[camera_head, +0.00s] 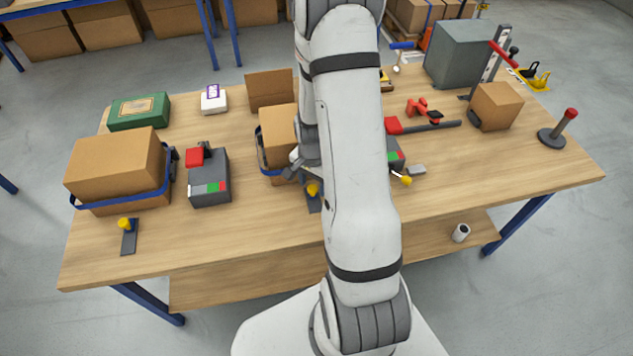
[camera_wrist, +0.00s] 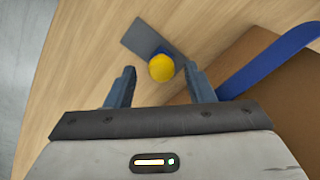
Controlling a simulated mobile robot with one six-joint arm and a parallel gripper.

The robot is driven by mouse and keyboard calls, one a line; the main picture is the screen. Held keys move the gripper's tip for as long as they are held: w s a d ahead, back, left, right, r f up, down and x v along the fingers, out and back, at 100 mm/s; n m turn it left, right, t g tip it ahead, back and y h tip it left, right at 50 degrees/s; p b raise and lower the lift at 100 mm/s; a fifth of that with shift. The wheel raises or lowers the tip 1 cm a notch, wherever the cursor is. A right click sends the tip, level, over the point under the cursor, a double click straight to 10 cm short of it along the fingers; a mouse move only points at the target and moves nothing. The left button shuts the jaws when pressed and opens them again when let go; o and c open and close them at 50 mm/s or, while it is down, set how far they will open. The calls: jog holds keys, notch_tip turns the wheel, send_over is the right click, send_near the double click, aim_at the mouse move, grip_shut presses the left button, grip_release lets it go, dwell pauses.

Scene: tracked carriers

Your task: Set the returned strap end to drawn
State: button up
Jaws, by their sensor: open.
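My gripper (camera_wrist: 160,72) is open in the wrist view, with its fingertips either side of a yellow knob (camera_wrist: 161,68). The knob stands near one end of a dark grey plate (camera_wrist: 143,38) on the wooden table. I cannot tell whether either finger touches it. A blue strap (camera_wrist: 268,60) crosses a cardboard box (camera_wrist: 285,105) at the right. In the head view, this box (camera_head: 278,122) with its blue strap and the knob (camera_head: 313,189) are partly hidden by my arm. Another strapped box (camera_head: 115,165) stands left, with a yellow knob (camera_head: 125,224) on a dark plate in front.
A dark grey device (camera_head: 209,180) with a red block stands between the boxes; another (camera_head: 396,155) is mostly behind my arm. A green box (camera_head: 140,111), a white box (camera_head: 214,99) and a grey box (camera_head: 462,54) stand farther back. The table's front left is largely clear.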

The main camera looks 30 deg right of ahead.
jog(key=shift+f, duration=0.55)
grip_shut()
